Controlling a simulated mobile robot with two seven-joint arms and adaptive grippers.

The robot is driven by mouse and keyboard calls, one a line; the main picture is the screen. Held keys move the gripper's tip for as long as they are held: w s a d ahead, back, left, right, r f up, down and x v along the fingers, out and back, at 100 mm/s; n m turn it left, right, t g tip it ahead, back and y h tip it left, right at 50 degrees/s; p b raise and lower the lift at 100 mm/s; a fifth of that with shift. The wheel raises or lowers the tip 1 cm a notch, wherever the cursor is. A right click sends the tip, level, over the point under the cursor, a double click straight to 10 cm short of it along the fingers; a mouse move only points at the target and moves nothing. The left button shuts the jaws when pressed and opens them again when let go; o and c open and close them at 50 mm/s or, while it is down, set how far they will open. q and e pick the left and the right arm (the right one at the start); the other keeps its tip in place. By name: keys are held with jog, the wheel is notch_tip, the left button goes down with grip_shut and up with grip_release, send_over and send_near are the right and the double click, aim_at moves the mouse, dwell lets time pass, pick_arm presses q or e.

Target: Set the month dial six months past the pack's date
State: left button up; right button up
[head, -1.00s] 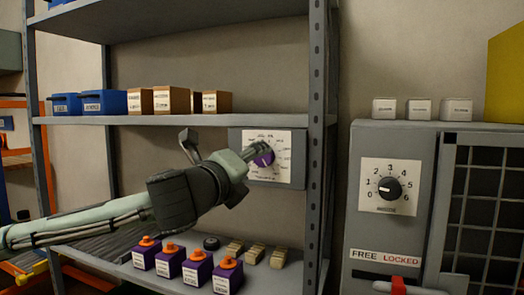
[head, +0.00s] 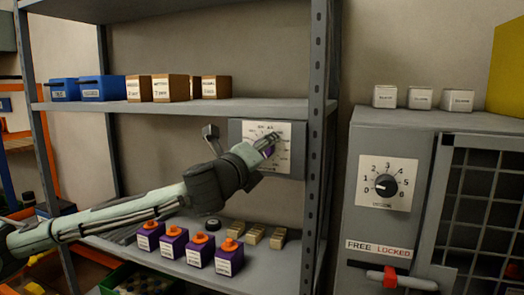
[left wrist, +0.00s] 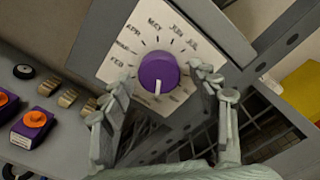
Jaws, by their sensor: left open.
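The month dial is a purple knob (left wrist: 158,72) with a white pointer on a white plate (left wrist: 193,22) marked with months. In the left wrist view, FEB, MAR, APR, MAY, JUN and JUL run around the left, top and upper right. The pointer faces the picture's bottom, roughly opposite MAY; the label there is unreadable. My left gripper (head: 268,144) is open in front of the dial, and its fingers (left wrist: 163,84) flank the knob with gaps. In the head view it mostly hides the knob. Purple packs (head: 200,250) with orange tops stand on the lower shelf; their labels are too small to read.
Blue bins (head: 103,88) and brown boxes (head: 170,87) sit on the upper shelf. A shelf post (head: 318,150) rises close right of the month dial.

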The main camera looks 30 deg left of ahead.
pick_arm(q)
jog(key=shift+c, duration=0.6)
jog(key=c, duration=1)
jog(key=shift+c, duration=0.2)
jog(key=shift+n, duration=0.4)
jog(key=shift+r+n, duration=0.15)
jog(key=shift+n, duration=3.7)
jog(key=shift+r+n, duration=0.15)
jog(key=shift+n, duration=3.7)
pick_arm(e)
jog(key=shift+w+d, duration=0.1)
jog(key=shift+d, duration=0.1)
